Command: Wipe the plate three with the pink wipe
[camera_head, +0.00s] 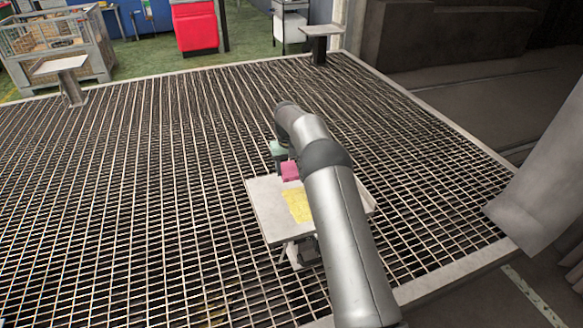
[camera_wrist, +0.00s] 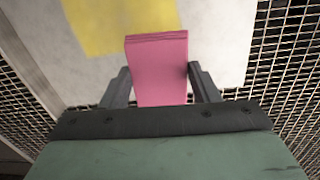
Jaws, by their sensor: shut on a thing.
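The pink wipe (camera_head: 290,171) is a small pink block. In the wrist view the pink wipe (camera_wrist: 158,70) sits between the two fingers of my gripper (camera_wrist: 160,82), which is shut on it. A pale square plate (camera_head: 265,205) on a stand is under and near my gripper, with a yellow patch (camera_head: 298,205) on its top. The yellow patch also shows in the wrist view (camera_wrist: 105,25), beside and beyond the wipe. I cannot tell whether the wipe touches the plate. My arm hides the plate's right part. No number shows on the plate.
Two other plates on stands are on the metal grating: one at the far left (camera_head: 60,65) and one at the back (camera_head: 322,30). A wire crate (camera_head: 60,45) and a red cabinet (camera_head: 194,27) stand beyond the grating. The grating between the plates is clear.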

